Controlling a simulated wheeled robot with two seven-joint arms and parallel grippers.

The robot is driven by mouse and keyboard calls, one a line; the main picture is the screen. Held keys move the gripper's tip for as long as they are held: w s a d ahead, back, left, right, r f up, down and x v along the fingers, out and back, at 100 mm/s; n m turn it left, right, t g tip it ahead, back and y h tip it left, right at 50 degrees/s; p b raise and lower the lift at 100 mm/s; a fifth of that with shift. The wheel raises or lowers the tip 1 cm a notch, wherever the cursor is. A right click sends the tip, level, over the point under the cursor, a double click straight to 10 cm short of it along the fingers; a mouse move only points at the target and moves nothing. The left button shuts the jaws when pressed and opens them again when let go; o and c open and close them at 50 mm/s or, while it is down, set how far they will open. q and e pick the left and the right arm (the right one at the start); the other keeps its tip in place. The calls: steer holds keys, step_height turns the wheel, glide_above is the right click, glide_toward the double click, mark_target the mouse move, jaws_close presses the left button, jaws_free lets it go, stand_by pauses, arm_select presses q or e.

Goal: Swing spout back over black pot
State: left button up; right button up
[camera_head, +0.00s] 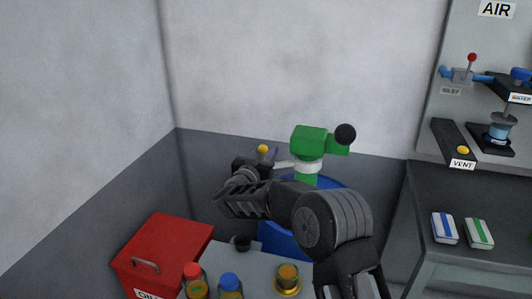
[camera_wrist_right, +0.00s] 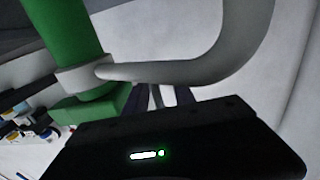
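A green pump (camera_head: 307,142) with a black knob (camera_head: 345,134) and a white collar stands over a blue drum. Its pale grey curved spout (camera_wrist_right: 195,68) comes off the collar and fills the upper part of the right wrist view. My right gripper (camera_wrist_right: 162,97) is close to the spout, its dark fingers apart with a light gap between them; whether they touch the spout is unclear. In the head view the right gripper (camera_head: 270,156) is left of the pump, partly covering the spout. A small black pot (camera_head: 242,242) stands on the table below. My left gripper is out of view.
The blue drum (camera_head: 278,240) is largely behind my right arm. A red bin (camera_head: 160,250) is at left. Two bottles (camera_head: 194,280) (camera_head: 230,286) and a brass cup (camera_head: 288,276) are in front. A shelf with valves (camera_head: 462,75) is at right.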

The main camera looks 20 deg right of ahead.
steer(key=shift+s+a, duration=0.1)
steer(key=b+v, duration=0.1)
steer(key=v, duration=0.6)
steer(key=shift+s+a, duration=0.2)
